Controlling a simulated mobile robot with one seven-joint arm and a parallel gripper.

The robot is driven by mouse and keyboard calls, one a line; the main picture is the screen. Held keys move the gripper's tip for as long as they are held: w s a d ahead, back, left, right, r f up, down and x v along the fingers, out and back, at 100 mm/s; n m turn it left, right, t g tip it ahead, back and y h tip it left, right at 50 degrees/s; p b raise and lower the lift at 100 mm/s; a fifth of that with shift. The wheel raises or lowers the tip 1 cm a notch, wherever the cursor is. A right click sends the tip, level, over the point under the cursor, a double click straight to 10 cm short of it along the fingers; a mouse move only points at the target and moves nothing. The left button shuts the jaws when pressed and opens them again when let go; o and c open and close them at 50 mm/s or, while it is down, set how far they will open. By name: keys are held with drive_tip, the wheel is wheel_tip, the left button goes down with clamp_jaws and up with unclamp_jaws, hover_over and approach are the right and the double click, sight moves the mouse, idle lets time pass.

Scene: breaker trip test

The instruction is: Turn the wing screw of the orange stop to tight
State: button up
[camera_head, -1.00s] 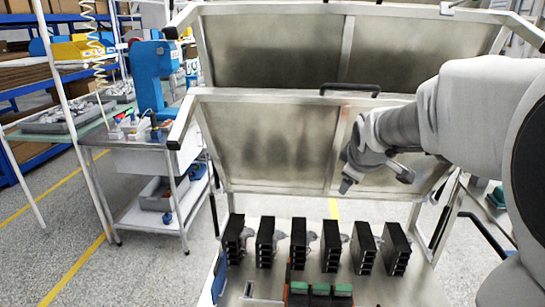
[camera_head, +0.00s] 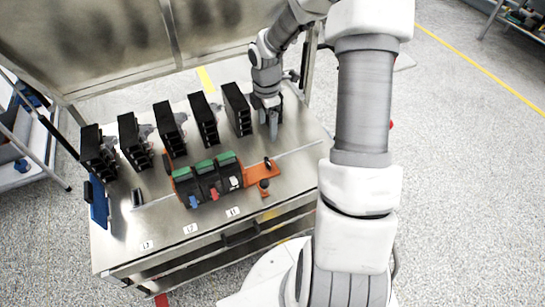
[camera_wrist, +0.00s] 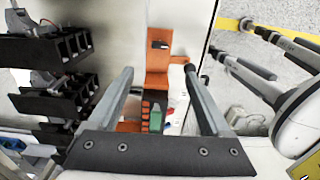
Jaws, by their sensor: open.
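The orange stop (camera_head: 260,173) sits at the right end of the row of breakers with green tops (camera_head: 205,178). A small dark part (camera_head: 267,163) stands on its top, and a dark knob (camera_head: 264,185) sits on an orange piece at its front side. I cannot tell for sure which is the wing screw, or how tight it is. My gripper (camera_head: 273,133) is open and empty, pointing down behind the stop, apart from it. In the wrist view, the stop (camera_wrist: 158,62) shows between the two fingers, with its side piece partly near the right fingertip.
Several black breaker blocks (camera_head: 170,125) stand in a row at the back of the metal bench (camera_head: 160,230); some are close to the left finger side in the wrist view (camera_wrist: 62,45). A blue part (camera_head: 97,200) is at the left edge. The bench front is mostly clear.

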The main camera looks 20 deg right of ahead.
sight(268, 161)
wheel_tip(268, 161, down, 17)
drive_tip(key=b, duration=0.4)
drive_tip(key=shift+r, duration=0.1)
clamp_jaws()
